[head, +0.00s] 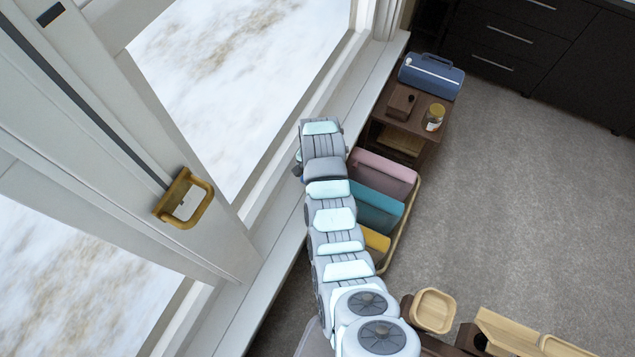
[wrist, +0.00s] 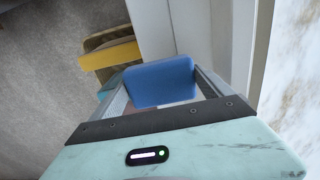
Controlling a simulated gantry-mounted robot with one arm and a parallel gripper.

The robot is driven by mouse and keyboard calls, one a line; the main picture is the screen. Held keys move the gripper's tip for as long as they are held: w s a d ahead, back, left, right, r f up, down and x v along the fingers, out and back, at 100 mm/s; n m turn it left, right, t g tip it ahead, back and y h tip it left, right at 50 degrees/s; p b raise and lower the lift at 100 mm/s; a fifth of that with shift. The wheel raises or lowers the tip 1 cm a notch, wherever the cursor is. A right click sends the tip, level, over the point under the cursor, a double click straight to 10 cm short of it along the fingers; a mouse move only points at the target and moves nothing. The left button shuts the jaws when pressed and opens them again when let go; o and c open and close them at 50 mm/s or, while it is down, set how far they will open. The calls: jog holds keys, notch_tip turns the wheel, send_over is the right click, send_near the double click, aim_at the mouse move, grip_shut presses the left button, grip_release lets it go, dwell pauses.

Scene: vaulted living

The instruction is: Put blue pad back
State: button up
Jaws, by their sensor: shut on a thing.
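The blue pad (wrist: 160,82) is between the two fingers of my gripper (wrist: 163,90) in the wrist view, and the gripper is shut on it. In the head view my arm hides nearly all of the pad and gripper. A wooden-rimmed rack (head: 409,220) stands on the floor right of my arm. It holds a pink pad (head: 383,172), a teal pad (head: 376,205) and a yellow pad (head: 376,241). In the wrist view the yellow pad (wrist: 110,55) and the rack's end (wrist: 107,38) show beyond the blue pad, to the left.
A white window sill (head: 280,225) runs along the left, close to my arm. A small brown table (head: 421,126) with a blue case (head: 431,76) and a jar (head: 434,117) stands behind the rack. Wooden trays (head: 433,310) are at lower right. The grey carpet (head: 520,200) is clear.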

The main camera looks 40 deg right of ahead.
notch_tip(320, 180, down, 7)
jog(key=shift+r+b, duration=0.15)
jog(key=shift+b, duration=0.7)
jog(key=o, duration=0.9)
notch_tip(320, 180, up, 12)
jog(key=p, duration=0.3)
